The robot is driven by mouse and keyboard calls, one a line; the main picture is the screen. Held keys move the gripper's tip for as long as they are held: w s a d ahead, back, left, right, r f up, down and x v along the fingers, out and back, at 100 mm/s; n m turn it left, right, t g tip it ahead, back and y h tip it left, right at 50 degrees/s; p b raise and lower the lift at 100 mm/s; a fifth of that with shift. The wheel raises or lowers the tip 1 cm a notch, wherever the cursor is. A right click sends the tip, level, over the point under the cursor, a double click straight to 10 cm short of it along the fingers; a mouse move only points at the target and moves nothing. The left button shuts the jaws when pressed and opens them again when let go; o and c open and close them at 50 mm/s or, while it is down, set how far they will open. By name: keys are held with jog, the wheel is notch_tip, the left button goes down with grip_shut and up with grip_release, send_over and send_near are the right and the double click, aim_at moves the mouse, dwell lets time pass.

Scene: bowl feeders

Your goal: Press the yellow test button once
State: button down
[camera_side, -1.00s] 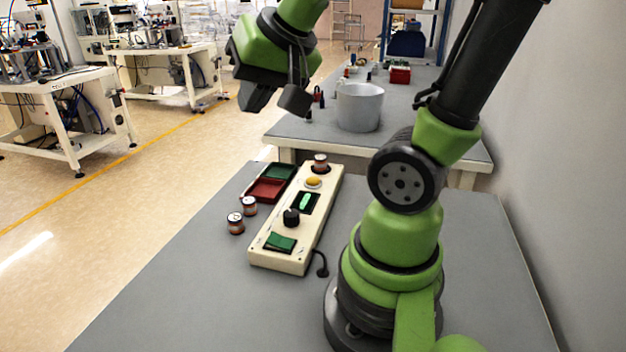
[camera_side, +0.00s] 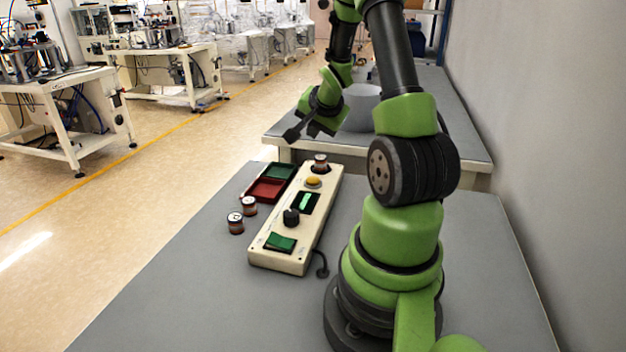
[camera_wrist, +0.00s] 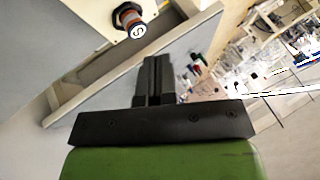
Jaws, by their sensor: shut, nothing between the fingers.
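The yellow test button (camera_side: 313,181) is a round dome near the far end of the cream control panel (camera_side: 268,257). It does not show in the wrist view. My gripper (camera_side: 292,135) is beyond the far end of the panel, above and slightly left of the button, well apart from it. Its dark fingers are together with nothing between them, as the wrist view (camera_wrist: 155,70) also shows. In that view, part of the panel (camera_wrist: 75,22) lies at the upper left, with a small labelled cylinder in its socket (camera_wrist: 131,20).
The panel also bears a black knob (camera_side: 291,217), a green rocker switch (camera_side: 280,242) and a green-lit window (camera_side: 306,202). A grey pot (camera_side: 361,108) stands on the table behind.

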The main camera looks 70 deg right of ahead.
aim_at(315, 178)
jog(key=shift+f, duration=4.4)
jog(key=shift+f, duration=0.4)
jog(key=shift+f, duration=0.5)
jog(key=shift+r, duration=0.15)
jog(key=shift+a+r, duration=0.1)
jog(key=shift+r, duration=0.7)
